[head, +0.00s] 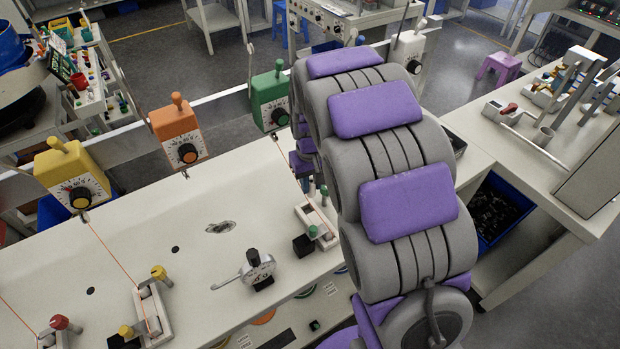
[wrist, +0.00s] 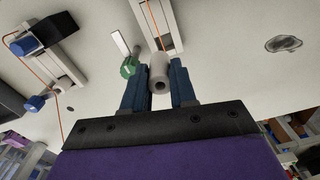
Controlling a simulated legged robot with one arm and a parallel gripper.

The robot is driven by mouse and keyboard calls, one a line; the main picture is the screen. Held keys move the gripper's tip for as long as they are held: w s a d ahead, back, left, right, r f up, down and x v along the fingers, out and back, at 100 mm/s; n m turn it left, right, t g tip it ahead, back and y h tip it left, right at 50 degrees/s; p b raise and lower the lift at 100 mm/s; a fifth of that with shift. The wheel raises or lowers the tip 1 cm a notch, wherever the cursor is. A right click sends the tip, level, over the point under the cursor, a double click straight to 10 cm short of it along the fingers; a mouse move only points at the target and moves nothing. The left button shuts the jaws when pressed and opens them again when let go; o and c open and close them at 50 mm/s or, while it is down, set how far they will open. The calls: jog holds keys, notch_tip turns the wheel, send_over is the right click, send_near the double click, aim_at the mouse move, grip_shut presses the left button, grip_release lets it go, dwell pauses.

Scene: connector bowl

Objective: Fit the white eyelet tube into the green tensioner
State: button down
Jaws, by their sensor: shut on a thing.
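The green tensioner (head: 268,100) stands on the rail behind the table in the head view, with a dark round dial on its front and a knob on top. In the wrist view my gripper (wrist: 158,80) is shut on the white eyelet tube (wrist: 158,68), between its two blue fingers. The tube's round open end faces the wrist camera. In the head view my large grey and purple arm hides the gripper and the tube. How far the tube is from the tensioner cannot be told.
Orange (head: 178,135) and yellow (head: 72,178) tensioners stand to the left of the green one. A white fixture with a green knob (wrist: 129,67) is near the tube in the wrist view. Orange threads run to the fixtures.

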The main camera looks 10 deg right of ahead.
aim_at(312, 195)
jog(key=shift+w+d+f, duration=0.1)
jog(key=shift+w+f, duration=0.1)
jog(key=shift+w, duration=0.15)
jog(key=shift+d+f, duration=0.1)
jog(key=shift+d, duration=0.05)
jog(key=shift+f, duration=2.8)
jog(key=shift+a, duration=1.15)
jog(key=shift+d, duration=1.15)
jog(key=shift+a, duration=0.45)
jog(key=shift+d, duration=0.1)
jog(key=shift+d, duration=0.25)
